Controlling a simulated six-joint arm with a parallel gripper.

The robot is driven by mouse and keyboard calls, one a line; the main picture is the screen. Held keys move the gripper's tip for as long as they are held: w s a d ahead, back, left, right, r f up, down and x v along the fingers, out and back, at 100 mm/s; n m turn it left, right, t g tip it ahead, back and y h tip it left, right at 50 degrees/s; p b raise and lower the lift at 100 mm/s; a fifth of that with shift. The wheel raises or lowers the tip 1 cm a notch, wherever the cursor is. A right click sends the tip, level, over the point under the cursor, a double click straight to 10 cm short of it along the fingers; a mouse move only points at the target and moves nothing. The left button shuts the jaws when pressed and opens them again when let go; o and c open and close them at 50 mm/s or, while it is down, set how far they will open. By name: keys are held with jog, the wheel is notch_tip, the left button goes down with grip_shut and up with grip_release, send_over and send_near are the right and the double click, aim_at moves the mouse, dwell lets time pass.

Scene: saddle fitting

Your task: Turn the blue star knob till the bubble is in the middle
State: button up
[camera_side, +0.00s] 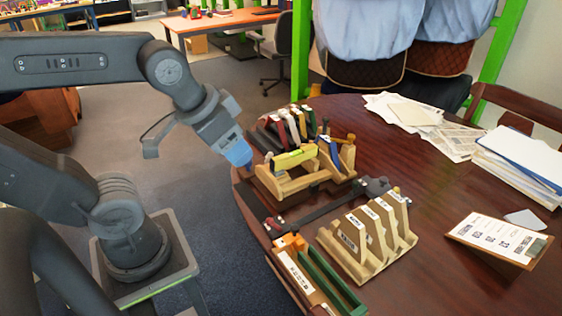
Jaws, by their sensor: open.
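My gripper (240,158) is at the left edge of the round table, just left of a wooden fixture, pointing down and to the right. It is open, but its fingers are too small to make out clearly. A blue piece (237,151) shows at the end of my wrist; I cannot tell whether it is the star knob or part of the gripper. The wooden fixture (285,184) carries a yellow-green bar (294,158), which may be the level. Its bubble cannot be made out. A blue upright part (334,150) stands at the fixture's right end.
A rack of coloured pieces (286,124) stands behind the fixture. In front are a dark bar tool (330,205), a wooden rack with labelled plates (366,238) and a green tray (330,284). Papers (430,125) and a clipboard (498,240) lie to the right, with bare table between.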

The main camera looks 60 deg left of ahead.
jog(key=shift+n+g+y, duration=0.4)
jog(key=shift+n+g, duration=0.3)
jog(key=shift+n, duration=0.1)
jog(key=w+a, duration=0.1)
jog(key=w, duration=0.1)
jog(key=w+a, duration=0.4)
jog(key=w, duration=0.1)
jog(key=shift+w+a+f, duration=0.1)
jog(key=shift+a+f, duration=0.1)
jog(key=shift+c, duration=1.1)
jog(key=n+g, duration=0.4)
send_over(248, 165)
jog(key=a, duration=0.2)
notch_tip(248, 165, down, 16)
jog(key=shift+h, duration=0.4)
jog(key=f, duration=1.3)
jog(key=shift+w+d+f, duration=0.2)
jog(key=shift+w+d, duration=0.05)
jog(key=shift+w, duration=0.05)
jog(key=shift+c, duration=0.2)
jog(key=c, duration=0.6)
